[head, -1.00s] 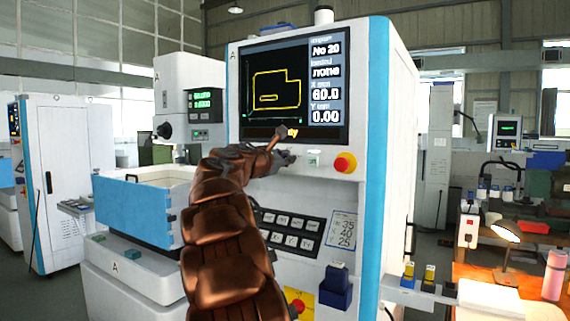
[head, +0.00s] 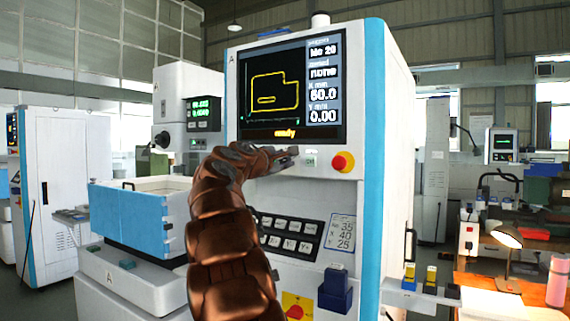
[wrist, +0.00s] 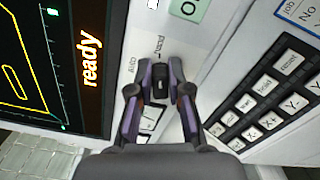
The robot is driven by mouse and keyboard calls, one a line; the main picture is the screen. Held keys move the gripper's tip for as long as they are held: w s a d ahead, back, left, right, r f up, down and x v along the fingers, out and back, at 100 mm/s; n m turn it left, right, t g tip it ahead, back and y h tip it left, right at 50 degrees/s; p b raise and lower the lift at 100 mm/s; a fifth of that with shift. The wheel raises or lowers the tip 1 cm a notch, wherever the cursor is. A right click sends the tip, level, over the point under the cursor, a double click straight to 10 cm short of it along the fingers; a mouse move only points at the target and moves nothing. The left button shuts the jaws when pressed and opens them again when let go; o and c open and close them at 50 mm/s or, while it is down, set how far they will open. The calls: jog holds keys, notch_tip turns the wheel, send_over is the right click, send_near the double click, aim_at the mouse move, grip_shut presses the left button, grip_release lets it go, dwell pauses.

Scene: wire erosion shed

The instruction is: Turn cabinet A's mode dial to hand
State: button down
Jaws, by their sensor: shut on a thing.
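Cabinet A (head: 300,200), white with blue edges and a letter A at its top left, stands in the middle of the head view. In the wrist view its mode dial (wrist: 160,82) is a small dark knob on the white panel, with small lettering, seemingly "auto" and "hand", around it. My gripper (wrist: 160,92) has one finger on each side of the dial and is shut on it. Where the dial's pointer stands is too small to tell. In the head view my gripper (head: 286,156) is at the panel below the screen, and it hides the dial.
Right of my gripper are a green button (head: 310,161) and a red emergency stop (head: 343,162) on a yellow base. The screen (head: 292,88) above reads "ready". A keypad (head: 290,234) lies below. A bench with a lit lamp (head: 507,237) stands at the right.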

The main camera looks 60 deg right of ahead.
jog(key=shift+f, duration=0.1)
dwell(0.3)
jog(key=c, duration=1.1)
grip_release()
jog(key=shift+a, duration=0.15)
jog(key=a, duration=1.1)
jog(key=shift+s+a, duration=0.25)
jog(key=shift+a, duration=0.1)
